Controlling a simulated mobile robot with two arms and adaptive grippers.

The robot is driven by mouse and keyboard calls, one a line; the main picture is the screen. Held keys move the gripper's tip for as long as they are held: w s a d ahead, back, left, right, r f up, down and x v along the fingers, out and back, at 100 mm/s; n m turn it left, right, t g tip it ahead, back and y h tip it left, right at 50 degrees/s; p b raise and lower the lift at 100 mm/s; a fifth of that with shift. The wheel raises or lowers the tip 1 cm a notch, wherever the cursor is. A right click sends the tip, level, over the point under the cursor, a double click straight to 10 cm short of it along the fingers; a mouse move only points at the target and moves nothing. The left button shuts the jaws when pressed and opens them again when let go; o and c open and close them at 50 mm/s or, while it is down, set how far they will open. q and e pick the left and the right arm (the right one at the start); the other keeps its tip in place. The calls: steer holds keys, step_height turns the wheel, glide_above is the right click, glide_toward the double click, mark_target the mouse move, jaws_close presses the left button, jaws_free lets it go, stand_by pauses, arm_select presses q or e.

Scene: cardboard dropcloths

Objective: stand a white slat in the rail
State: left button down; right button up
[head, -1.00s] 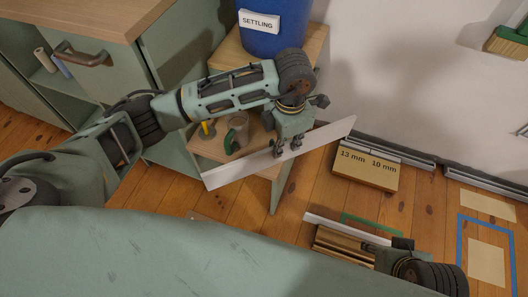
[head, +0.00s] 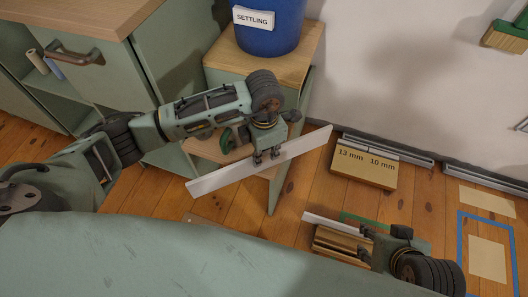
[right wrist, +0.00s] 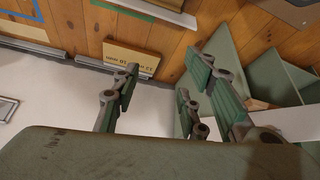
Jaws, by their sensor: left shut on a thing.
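My left gripper (head: 267,158) is shut on a long white slat (head: 212,181), holding it near its middle, tilted up to the right, in front of the wooden-topped stand. The box also shows upside down in the right wrist view (right wrist: 130,58). My right gripper (right wrist: 165,95) is open, with nothing between its fingers. In the head view it is beside the grooved wooden block (head: 335,244). Another white strip (head: 335,222) lies along that block's far edge.
A blue bin labelled SETTLING (head: 268,32) stands on the stand (head: 300,58). Blue tape (head: 460,240) outlines a floor area at right. Bare floor lies between the stand and the box.

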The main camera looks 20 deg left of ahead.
steer(key=shift+w, duration=0.2)
arm_select(q)
steer(key=shift+f, duration=0.1)
steer(key=c, duration=1.8)
jaws_free()
steer(key=shift+c, duration=0.2)
arm_select(e)
steer(key=shift+w+a+r+t, duration=0.1)
steer(key=shift+w+r+t, duration=0.1)
steer(key=shift+w+t, duration=0.15)
arm_select(q)
step_height(320, 180, up, 4)
steer(key=shift+w+r+p, duration=0.1)
steer(key=shift+r+p, duration=0.05)
steer(key=shift+p, duration=0.45)
step_height(320, 180, up, 8)
steer(key=p, duration=0.1)
arm_select(e)
steer(key=s, duration=0.1)
steer(key=s+g, duration=0.1)
steer(key=s, duration=0.1)
steer(key=s+d+g, duration=0.1)
steer(key=shift+s+d+r, duration=0.1)
steer(key=shift+s+r, duration=0.25)
steer(key=shift+r, duration=0.05)
